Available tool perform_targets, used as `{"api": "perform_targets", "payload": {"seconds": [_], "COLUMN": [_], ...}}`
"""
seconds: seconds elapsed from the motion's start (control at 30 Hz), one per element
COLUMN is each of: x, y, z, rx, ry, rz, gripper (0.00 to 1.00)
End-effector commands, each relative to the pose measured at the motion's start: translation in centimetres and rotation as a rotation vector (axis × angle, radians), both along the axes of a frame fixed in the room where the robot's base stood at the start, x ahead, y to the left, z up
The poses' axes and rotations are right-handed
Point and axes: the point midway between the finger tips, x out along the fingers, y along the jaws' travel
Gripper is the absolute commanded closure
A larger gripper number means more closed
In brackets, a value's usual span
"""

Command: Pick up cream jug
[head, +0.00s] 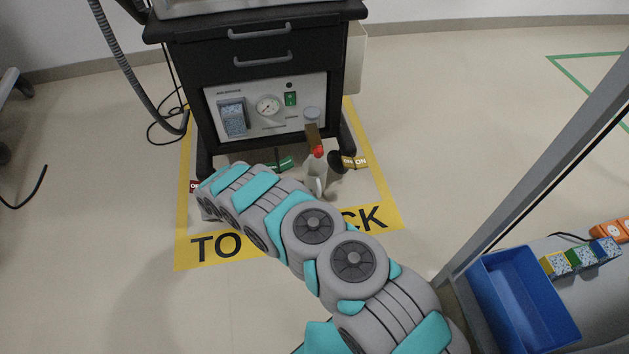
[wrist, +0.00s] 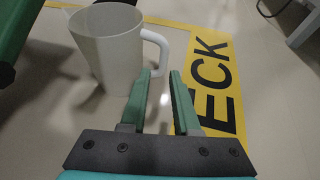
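The cream jug (wrist: 105,45) stands upright on the floor in the wrist view, with its handle on its right side. In the head view, part of the jug (head: 317,178) shows in front of the black cart, beyond my arm. My gripper (wrist: 160,75) is open and empty in the wrist view. Its two green fingers are apart, and their tips are close to the handle, which shows just beyond and between them. Whether they touch the handle, I cannot tell. In the head view my gripper is not clearly visible.
The black ventilator cart (head: 262,62) stands right behind the jug, with castors and coloured brake pedals close by. Yellow floor marking (head: 220,250) with black lettering surrounds it. A blue bin (head: 520,300) is at the lower right. Open floor lies to the left and right.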

Motion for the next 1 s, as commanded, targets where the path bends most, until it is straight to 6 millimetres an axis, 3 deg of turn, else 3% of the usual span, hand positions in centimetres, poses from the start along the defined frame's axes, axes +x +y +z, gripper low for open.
{"api": "perform_targets", "payload": {"seconds": [0.4,0.67,0.93,1.0], "x": [1.9,2.1,2.1,2.1], "y": [-4.2,-4.4,-4.4,-4.4], "z": [-1.8,-1.9,-1.9,-1.9], "rx": [-0.001,0.001,0.001,0.001], "ry": [0.001,0.0,-0.001,-0.001], "rz": [-0.001,0.001,0.001,0.001], "gripper": [0.7,0.7,0.98,1.0]}}
